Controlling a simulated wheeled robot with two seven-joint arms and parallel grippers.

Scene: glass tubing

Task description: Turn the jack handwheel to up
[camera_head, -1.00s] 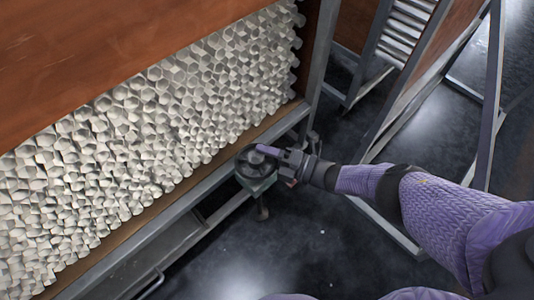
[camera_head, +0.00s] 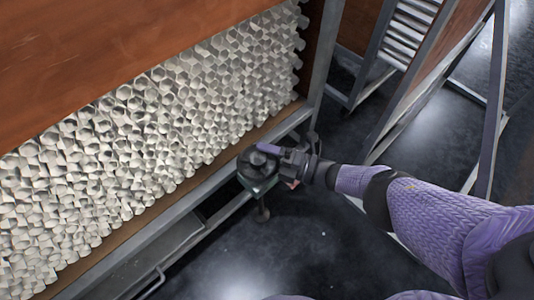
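The jack handwheel (camera_head: 256,167) is a small dark round wheel on a greenish jack below the right end of the rack's lower rail. My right gripper (camera_head: 270,150) reaches in from the right, with its purple-tipped fingers over the top of the wheel. The fingers seem to be at the wheel's rim, but whether they are closed on it is too small to tell. The wheel's turn position cannot be read. My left gripper is not in view.
A wooden rack (camera_head: 200,205) with a grey metal frame holds many stacked glass tubes (camera_head: 130,130) at left. A second metal-framed rack (camera_head: 400,90) stands at the back right. The dark shiny floor (camera_head: 300,240) is clear below my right arm.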

